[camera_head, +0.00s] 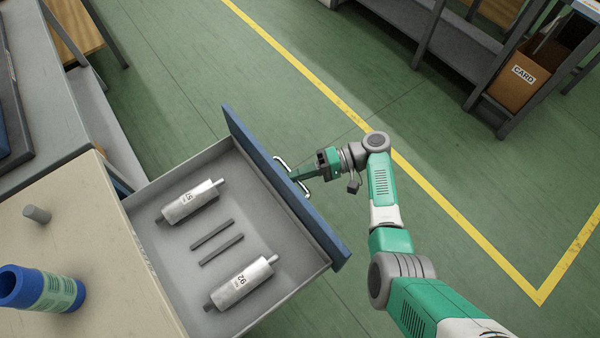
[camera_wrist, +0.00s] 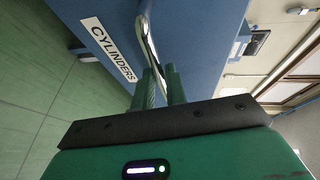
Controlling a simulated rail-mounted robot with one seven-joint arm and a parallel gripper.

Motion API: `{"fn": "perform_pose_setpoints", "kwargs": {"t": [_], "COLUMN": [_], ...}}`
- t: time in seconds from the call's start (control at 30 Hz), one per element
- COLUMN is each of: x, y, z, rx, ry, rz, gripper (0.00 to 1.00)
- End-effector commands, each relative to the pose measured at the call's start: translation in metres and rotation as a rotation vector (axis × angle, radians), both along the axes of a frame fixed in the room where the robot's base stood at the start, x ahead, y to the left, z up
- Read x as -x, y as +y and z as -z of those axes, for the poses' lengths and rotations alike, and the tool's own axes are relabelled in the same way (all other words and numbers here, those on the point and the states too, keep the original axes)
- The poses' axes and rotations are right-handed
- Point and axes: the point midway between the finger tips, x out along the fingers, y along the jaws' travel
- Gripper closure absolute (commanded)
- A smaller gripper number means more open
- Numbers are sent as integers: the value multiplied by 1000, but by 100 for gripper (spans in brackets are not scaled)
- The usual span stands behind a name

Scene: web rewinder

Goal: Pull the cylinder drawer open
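The cylinder drawer (camera_head: 180,270) stands pulled out, its grey inside open to view. Its blue front (camera_head: 285,190) faces my arm and carries a metal bar handle (camera_head: 280,161). In the wrist view the blue front (camera_wrist: 195,40) has a white label (camera_wrist: 108,49) reading "CYLINDERS", and the handle (camera_wrist: 146,42) runs down between my fingers. My gripper (camera_head: 295,176) is at the handle; in the wrist view its green fingers (camera_wrist: 162,75) are close together around the bar. Two silver cylinders, one upper (camera_head: 192,202) and one lower (camera_head: 241,283), lie in the drawer.
Two dark bars (camera_head: 216,241) lie between the cylinders. A beige worktop (camera_head: 85,240) at the left holds a blue roll (camera_head: 40,289) and a small grey cylinder (camera_head: 37,214). The green floor around my arm is clear. A cardboard box (camera_head: 522,78) sits in the rack at upper right.

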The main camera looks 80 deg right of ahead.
Motion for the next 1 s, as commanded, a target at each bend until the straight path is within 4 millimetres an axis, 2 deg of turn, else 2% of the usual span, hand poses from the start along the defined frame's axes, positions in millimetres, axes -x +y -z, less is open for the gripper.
{"fn": "perform_pose_setpoints", "kwargs": {"t": [0.03,0.1,0.37,0.73,1.0], "x": [0,0,2,60,70], "y": [0,0,-1,-28,-32], "z": [0,0,-1,-13,-15], "rx": [0,0,0,0,0], "ry": [0,0,0,0,0], "rz": [0,0,1,3,-1], "gripper": [76,68,68,68,68]}}
